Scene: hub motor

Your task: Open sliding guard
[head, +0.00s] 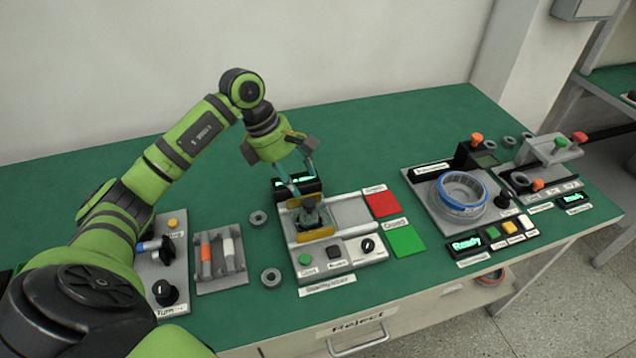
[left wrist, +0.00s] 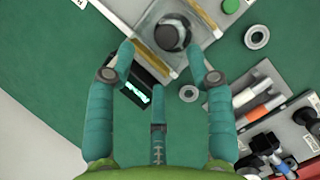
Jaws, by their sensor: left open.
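The sliding guard (head: 314,236), clear with yellow edges, sits at the left end of its light grey station, over a dark round part (head: 311,212). Bare grey track (head: 362,212) shows to its right. In the left wrist view the guard's clear panel (left wrist: 150,25) lies at the top, with the dark part (left wrist: 172,36) beneath it. My left gripper (head: 299,178), with teal fingers, is open and empty above the back of the station, near the guard. In the left wrist view its fingertips (left wrist: 160,48) spread on both sides of the guard's near corner; contact cannot be told. My right gripper is out of view.
A display (head: 298,186) stands behind the guard. Red (head: 382,204) and green (head: 406,241) pads lie to the right. A panel with knobs (head: 165,265) and a tray of cylinders (head: 221,260) are left. A blue-rimmed ring (head: 462,192) sits on another station at right.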

